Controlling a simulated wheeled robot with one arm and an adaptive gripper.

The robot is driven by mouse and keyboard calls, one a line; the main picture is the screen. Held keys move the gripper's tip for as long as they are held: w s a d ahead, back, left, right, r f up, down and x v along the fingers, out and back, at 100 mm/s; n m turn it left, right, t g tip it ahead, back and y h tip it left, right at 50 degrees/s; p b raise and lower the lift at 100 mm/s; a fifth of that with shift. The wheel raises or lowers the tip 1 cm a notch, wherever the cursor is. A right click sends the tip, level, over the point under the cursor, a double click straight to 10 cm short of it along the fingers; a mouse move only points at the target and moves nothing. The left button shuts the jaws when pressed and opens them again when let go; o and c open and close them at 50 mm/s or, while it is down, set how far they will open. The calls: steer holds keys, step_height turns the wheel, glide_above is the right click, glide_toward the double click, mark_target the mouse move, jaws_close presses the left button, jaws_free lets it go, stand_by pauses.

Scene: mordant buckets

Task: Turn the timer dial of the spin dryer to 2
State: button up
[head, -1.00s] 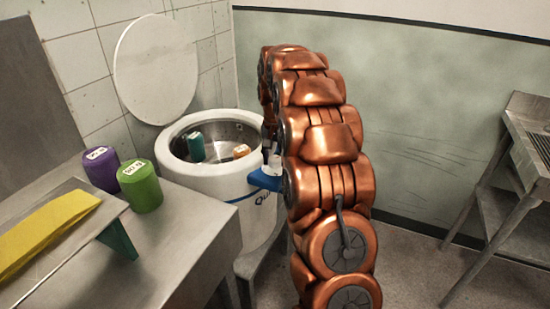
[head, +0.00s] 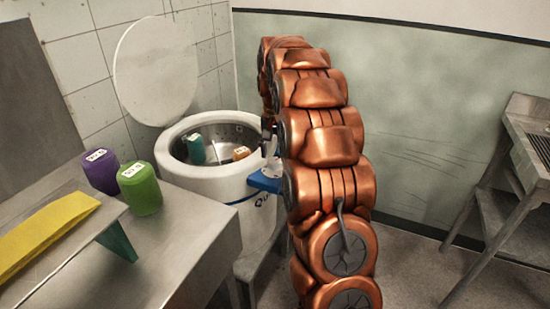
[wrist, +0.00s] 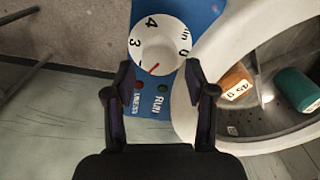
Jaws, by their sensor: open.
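The spin dryer (head: 232,185) is a white tub with its round lid (head: 155,70) raised behind it. Its blue control panel (head: 267,181) is on the right side, partly hidden by my arm in the head view. In the wrist view the white timer dial (wrist: 160,42) on the blue panel (wrist: 205,12) shows 4, 3 and 0, and a red mark at its lower edge; I cannot read the number there. My gripper (wrist: 163,92) is open and empty, its fingertips just below the dial on either side. My arm hides it in the head view.
Red (wrist: 138,86) and green (wrist: 163,87) lamps sit below the dial. The open drum holds a teal container (head: 195,149) and an orange one (head: 241,153). Purple (head: 101,171) and green (head: 140,188) containers stand on the metal bench (head: 185,230) at left.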

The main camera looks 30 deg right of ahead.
mark_target(274, 161)
step_height(274, 161, up, 9)
stand_by(0.5)
stand_by(0.6)
steer(key=s+a+r+n+g+p, duration=0.1)
steer(key=s+a+r+n+p, duration=0.15)
steer(key=s+a, duration=0.55)
steer(key=s+a+r+n+p, duration=0.2)
steer(key=s+a+p, duration=0.1)
steer(key=s+a, duration=0.55)
steer(key=s+a+f+n+p, duration=0.2)
steer(key=s+a, duration=0.1)
steer(key=s, duration=0.8)
steer(key=s+a+f+n+p, duration=0.2)
steer(key=s+a, duration=0.2)
steer(key=s, duration=0.6)
steer(key=shift+s+a+g+p, duration=0.25)
steer(key=shift+s+g+p, duration=0.1)
steer(key=shift+g, duration=0.05)
